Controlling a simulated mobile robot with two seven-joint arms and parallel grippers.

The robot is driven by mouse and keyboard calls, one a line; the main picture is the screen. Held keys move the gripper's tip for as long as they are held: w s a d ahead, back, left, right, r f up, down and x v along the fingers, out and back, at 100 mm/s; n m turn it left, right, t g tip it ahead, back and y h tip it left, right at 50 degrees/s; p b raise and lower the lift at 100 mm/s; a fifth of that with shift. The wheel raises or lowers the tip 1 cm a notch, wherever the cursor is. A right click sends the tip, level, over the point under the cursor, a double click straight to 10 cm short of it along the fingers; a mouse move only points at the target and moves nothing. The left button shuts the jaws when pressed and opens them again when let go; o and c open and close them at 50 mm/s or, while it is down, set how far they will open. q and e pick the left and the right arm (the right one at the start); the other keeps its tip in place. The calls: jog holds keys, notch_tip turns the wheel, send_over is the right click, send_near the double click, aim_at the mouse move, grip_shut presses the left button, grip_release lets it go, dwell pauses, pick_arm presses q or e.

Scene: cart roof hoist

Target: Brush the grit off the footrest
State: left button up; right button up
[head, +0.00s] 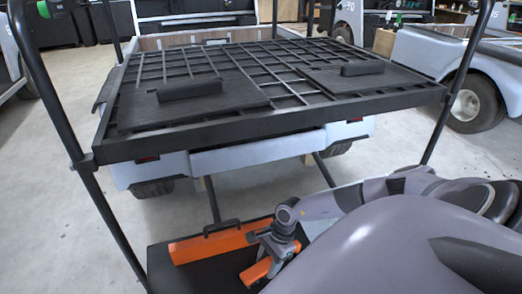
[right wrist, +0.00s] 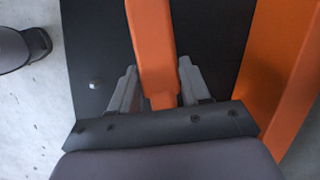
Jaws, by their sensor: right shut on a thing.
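My right gripper (head: 268,246) is low in the head view, shut on an orange bar-shaped tool (head: 256,270). In the right wrist view the orange tool (right wrist: 150,45) runs between the two grey fingers (right wrist: 157,78). Its far end leaves the picture, so I cannot tell whether it has bristles. A black flat plate (head: 208,277), which looks like the footrest, lies below the tool; it also shows in the right wrist view (right wrist: 98,45). I cannot tell whether the tool touches it. No grit can be made out. My left gripper is not in view.
A long orange piece (head: 205,246) with a black handle lies along the plate's far edge. Beyond stands a pale cart (head: 245,157) with a black slatted deck (head: 290,92). Dark posts (head: 50,90) rise at both sides. Other carts (head: 430,55) stand behind on grey floor.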

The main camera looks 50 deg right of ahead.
jog(key=shift+s+d+b, duration=0.3)
jog(key=shift+s+d, duration=0.3)
jog(key=shift+d, duration=0.55)
jog(key=shift+s+d+b, duration=0.3)
jog(key=shift+s+d, duration=0.3)
jog(key=shift+d, duration=0.5)
jog(key=shift+s+d+b, duration=0.3)
jog(key=shift+s+d, duration=0.3)
jog(key=shift+d, duration=0.55)
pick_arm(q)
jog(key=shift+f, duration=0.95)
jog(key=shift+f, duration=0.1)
pick_arm(e)
notch_tip(320, 180, up, 3)
jog(key=shift+f+p, duration=0.1)
jog(key=shift+p, duration=1.15)
pick_arm(q)
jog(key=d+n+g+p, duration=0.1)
jog(key=p, duration=0.1)
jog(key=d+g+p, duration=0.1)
jog(key=p, duration=0.2)
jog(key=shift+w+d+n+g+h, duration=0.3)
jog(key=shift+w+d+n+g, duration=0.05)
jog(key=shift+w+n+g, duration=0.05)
pick_arm(e)
notch_tip(320, 180, up, 6)
